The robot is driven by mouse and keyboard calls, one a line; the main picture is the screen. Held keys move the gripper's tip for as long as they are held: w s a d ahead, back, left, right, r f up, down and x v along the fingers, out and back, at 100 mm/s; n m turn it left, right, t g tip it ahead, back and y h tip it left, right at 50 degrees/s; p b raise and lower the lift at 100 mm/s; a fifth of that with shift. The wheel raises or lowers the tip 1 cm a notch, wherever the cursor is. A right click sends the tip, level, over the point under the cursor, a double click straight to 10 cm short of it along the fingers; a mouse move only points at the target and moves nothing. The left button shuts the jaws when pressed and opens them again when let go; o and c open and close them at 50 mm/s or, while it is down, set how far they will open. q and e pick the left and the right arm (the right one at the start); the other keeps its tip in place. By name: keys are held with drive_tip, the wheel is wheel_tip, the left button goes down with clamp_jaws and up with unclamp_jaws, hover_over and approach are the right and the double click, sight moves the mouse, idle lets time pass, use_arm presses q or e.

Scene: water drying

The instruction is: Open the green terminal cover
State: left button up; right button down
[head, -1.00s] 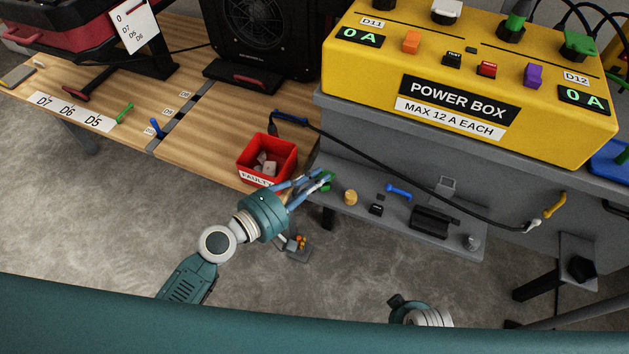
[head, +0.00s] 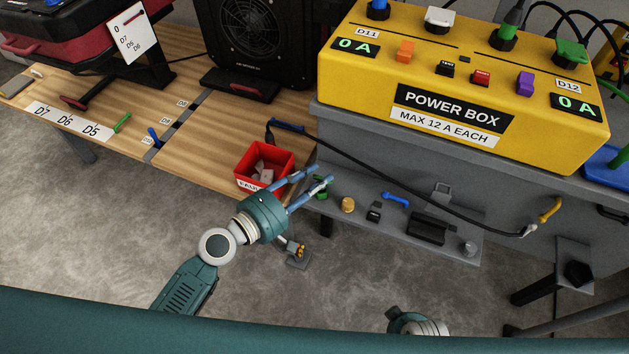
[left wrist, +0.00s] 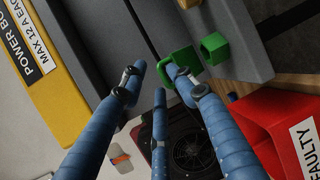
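The green terminal cover (left wrist: 181,71) shows in the left wrist view as a bright green piece at the edge of a grey shelf, with a second square green part (left wrist: 214,48) beside it. In the head view the green piece (head: 320,195) is small and partly hidden by my left gripper's fingers. My left gripper (head: 322,174) has its blue fingers apart, with the tips at the green piece. In the left wrist view the fingers (left wrist: 155,80) are spread, and one tip overlaps the cover; I cannot tell whether it touches. Only a teal part of my right gripper (head: 403,316) shows, low in the head view.
A red FAULTY bin (head: 262,165) stands close to the left gripper. The grey shelf (head: 345,222) holds a brass knob (head: 347,205), a blue handle (head: 396,200) and black parts. A black cable (head: 400,185) crosses above it. The yellow power box (head: 455,75) stands behind.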

use_arm(q)
drive_tip(key=shift+f, duration=0.15)
drive_tip(key=shift+s+a, duration=0.3)
drive_tip(key=shift+s, duration=0.15)
drive_tip(key=v, duration=1.1)
